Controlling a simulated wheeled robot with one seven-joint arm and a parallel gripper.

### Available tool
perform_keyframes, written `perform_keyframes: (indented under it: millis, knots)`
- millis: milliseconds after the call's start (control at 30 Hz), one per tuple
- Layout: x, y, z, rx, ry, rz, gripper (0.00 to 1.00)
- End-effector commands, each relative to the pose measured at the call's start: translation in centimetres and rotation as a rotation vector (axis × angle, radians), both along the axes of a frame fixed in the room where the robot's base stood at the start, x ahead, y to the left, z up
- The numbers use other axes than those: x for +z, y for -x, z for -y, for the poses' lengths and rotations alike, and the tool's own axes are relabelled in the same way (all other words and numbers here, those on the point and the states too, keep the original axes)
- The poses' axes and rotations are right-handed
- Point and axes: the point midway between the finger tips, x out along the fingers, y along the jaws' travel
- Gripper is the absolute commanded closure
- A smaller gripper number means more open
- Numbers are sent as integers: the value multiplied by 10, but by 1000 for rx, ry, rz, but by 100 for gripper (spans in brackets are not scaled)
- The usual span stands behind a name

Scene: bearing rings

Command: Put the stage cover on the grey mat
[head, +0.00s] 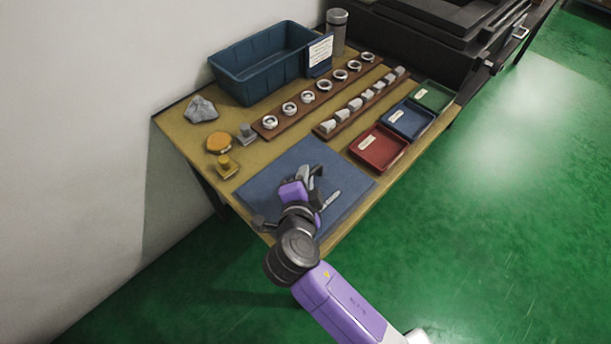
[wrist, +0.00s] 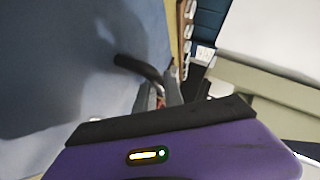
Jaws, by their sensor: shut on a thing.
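The mat (head: 350,180), blue-grey in the picture, lies flat at the near end of the wooden table. My gripper (head: 315,172) is over the mat, pointing away from me. In the wrist view my gripper (wrist: 167,92) is shut on a dark curved thing (wrist: 135,65), which sticks out past the fingertips over the mat. I cannot tell whether this is the stage cover, as the fingers hide part of it. Whether it touches the mat is also unclear. A slim pale shape (head: 332,199) shows beside my gripper over the mat.
Behind the mat are a rack of rings (head: 268,132) and a rack of grey blocks (head: 325,134). Red (head: 367,159), blue (head: 408,129) and green (head: 445,99) trays line the right edge.

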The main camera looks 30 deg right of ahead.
Motion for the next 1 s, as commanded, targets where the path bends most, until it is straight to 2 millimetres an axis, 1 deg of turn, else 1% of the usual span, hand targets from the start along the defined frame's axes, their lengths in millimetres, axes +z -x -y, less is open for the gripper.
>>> perform_keyframes:
  millis: [167,300,333,400,433,667,767,867,1000]
  knots:
    - [2,-1,0,0,1,3,100]
    - [-1,-1,0,0,1,3,100]
    - [-1,0,0,-1,0,1,84]
    - [-1,0,0,-1,1,0,70]
    - [-1,0,0,0,0,0,66]
    - [-1,0,0,-1,0,-1,66]
    - [2,0,0,0,0,-1,66]
    - [4,9,-6,1,0,-1,66]
    - [14,29,-20,3,-1,0,66]
